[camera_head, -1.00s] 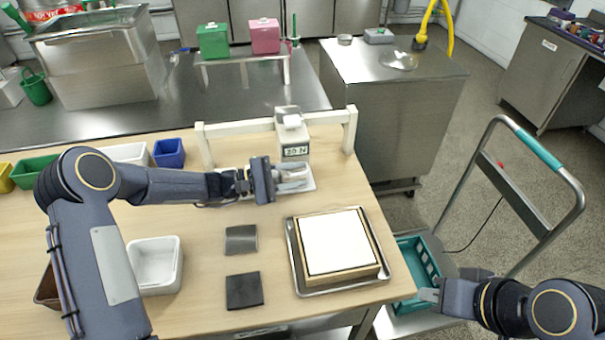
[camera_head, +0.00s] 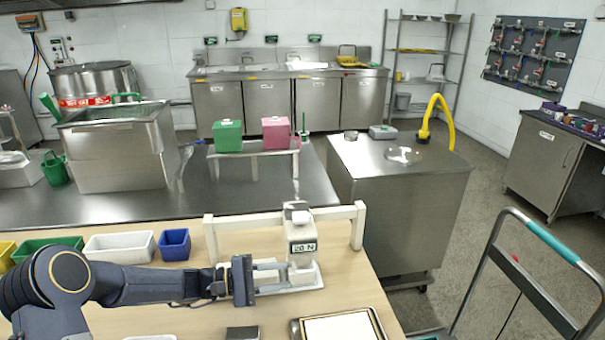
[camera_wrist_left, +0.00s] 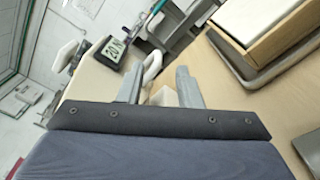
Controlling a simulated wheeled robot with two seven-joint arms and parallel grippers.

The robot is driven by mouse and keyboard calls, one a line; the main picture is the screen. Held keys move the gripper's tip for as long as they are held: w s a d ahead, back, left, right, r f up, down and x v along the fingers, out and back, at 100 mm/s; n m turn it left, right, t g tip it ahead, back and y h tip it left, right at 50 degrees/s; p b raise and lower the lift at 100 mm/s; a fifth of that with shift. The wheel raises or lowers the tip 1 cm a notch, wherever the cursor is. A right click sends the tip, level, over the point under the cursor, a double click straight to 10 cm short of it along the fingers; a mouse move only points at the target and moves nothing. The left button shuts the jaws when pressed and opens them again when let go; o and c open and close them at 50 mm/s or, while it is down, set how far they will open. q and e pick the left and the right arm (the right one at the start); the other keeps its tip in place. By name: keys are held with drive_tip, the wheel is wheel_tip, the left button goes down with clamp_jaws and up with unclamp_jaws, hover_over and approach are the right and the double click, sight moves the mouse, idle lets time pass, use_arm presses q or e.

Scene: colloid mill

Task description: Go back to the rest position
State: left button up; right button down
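My left arm comes in from the left, low over the wooden table. My left gripper (camera_head: 284,278) points right, close in front of the white device with the "20 N" label (camera_head: 303,247). In the left wrist view its two fingers (camera_wrist_left: 160,85) stand apart, so it is open. A small pale block (camera_wrist_left: 163,97) shows in the gap between the fingers; I cannot tell whether they touch it. My right gripper is not in view.
A white frame (camera_head: 357,226) stands around the device. A blue bin (camera_head: 174,244) and a white bin (camera_head: 120,246) are at the table's back left. A tray (camera_head: 378,325) with a white-topped block is at the front. A steel cabinet (camera_head: 400,220) and a trolley handle (camera_head: 540,236) are to the right.

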use_arm(q)
drive_tip(key=s+a+r+m+g+y+p, duration=0.1)
drive_tip(key=s+a+r+m+y, duration=0.15)
drive_tip(key=s+r, duration=0.4)
drive_tip(key=s+a+r+m+g+y, duration=0.1)
drive_tip(key=s+a+r+m+y, duration=0.2)
drive_tip(key=s, duration=0.7)
drive_tip(key=s+a+m+t+y+p, duration=0.1)
drive_tip(key=s+a+y, duration=0.2)
drive_tip(key=s, duration=0.4)
drive_tip(key=s+a+f+m+t+y, duration=0.1)
drive_tip(key=s+a+y, duration=0.3)
drive_tip(key=s, duration=0.4)
drive_tip(key=shift+t+y+p, duration=0.4)
drive_tip(key=shift+t+y, duration=0.05)
drive_tip(key=shift+t, duration=0.35)
drive_tip(key=shift+m, duration=0.25)
drive_tip(key=shift+c, duration=0.2)
